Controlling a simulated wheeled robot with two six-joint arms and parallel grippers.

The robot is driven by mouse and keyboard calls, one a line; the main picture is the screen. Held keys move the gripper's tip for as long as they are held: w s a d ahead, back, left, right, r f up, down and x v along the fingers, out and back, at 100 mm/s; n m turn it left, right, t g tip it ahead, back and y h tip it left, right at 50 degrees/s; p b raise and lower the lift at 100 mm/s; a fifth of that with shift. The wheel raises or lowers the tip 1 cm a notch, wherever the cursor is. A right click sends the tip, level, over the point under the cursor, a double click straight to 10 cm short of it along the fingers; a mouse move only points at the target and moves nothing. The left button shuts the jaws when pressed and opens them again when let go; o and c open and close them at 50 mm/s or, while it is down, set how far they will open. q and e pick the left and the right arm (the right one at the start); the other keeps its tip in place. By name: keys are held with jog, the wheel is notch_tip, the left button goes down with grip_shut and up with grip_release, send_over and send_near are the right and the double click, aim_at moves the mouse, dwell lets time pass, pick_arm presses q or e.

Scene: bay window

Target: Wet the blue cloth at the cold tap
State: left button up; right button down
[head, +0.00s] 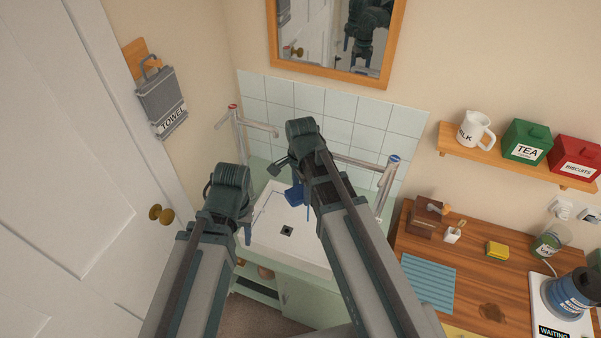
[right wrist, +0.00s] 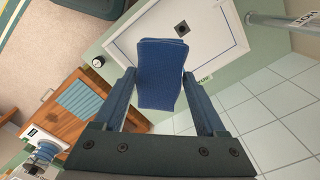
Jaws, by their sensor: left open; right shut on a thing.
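The blue cloth (head: 294,195) hangs from my right gripper (head: 289,178) above the white basin (head: 300,247). In the right wrist view the cloth (right wrist: 161,72) sits between the two fingers, with the basin (right wrist: 208,62) beyond it. The right gripper is shut on it. The cold tap (head: 391,166), with a blue cap, stands at the basin's right; my right arm hides part of its spout. No water shows at its visible part. My left gripper (head: 247,222) is open and empty over the basin's left side.
The red-capped hot tap (head: 236,117) stands at the back left; its spout reaches over the basin. A wooden counter (head: 460,285) with a blue ribbed mat (head: 428,283) lies right. The white door (head: 70,150) is close on the left. A mirror (head: 335,35) hangs above.

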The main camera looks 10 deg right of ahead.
jog(key=shift+r, duration=0.1)
jog(key=shift+s+a+r+p, duration=0.25)
jog(key=shift+s+r+p, duration=0.75)
jog(key=shift+s, duration=0.25)
jog(key=shift+s+a+r+p, duration=0.25)
jog(key=shift+s+r+p, duration=0.75)
jog(key=shift+s, duration=0.25)
jog(key=shift+f, duration=0.1)
